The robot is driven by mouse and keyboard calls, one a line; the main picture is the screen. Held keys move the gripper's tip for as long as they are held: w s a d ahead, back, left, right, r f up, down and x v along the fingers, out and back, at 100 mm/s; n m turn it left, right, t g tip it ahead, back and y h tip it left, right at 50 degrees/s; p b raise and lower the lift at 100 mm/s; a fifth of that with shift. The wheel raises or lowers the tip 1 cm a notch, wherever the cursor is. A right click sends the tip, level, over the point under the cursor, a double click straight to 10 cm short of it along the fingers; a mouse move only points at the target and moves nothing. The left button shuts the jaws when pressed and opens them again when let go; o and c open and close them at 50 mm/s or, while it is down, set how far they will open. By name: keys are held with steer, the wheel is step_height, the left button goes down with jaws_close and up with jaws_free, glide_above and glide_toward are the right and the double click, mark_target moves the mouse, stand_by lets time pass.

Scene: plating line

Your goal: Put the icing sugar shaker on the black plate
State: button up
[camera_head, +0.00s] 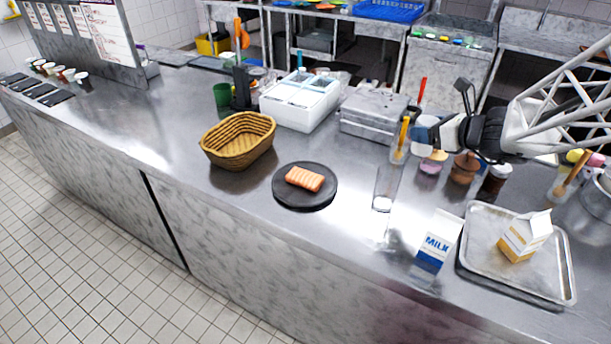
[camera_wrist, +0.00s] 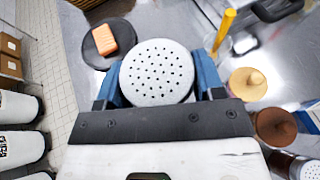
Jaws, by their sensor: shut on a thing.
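The icing sugar shaker (camera_wrist: 157,72) shows in the wrist view by its round pale top with many small holes. It sits between the blue fingers of my gripper (camera_wrist: 158,85), which is shut on it. The black plate (camera_head: 287,199) lies on the steel counter in the middle of the head view, with an orange-pink ribbed piece of food (camera_head: 304,179) on it. In the wrist view the plate (camera_wrist: 91,54) is at upper left, apart from the shaker. In the head view my gripper (camera_head: 432,133) is above the counter, to the right of the plate and higher in the picture.
A wicker basket (camera_head: 238,142) stands left of the plate. A clear glass (camera_head: 386,188) and a milk carton (camera_head: 438,240) stand to its right. A metal tray (camera_head: 483,262) holds another carton (camera_head: 524,236). Small pots and a jar (camera_head: 493,182) stand below my gripper. Counter left of the basket is clear.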

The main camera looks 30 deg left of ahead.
steer(key=s+a+n+g+y, duration=0.1)
steer(key=s+a+n+g, duration=0.1)
steer(key=s+a, duration=0.75)
steer(key=s+a+n+g, duration=0.25)
steer(key=s+a, duration=0.45)
steer(key=s, duration=0.5)
step_height(320, 180, down, 7)
steer(key=shift+r, duration=0.1)
glide_above(305, 176)
steer(key=shift+f, duration=0.75)
steer(key=shift+f, duration=1.75)
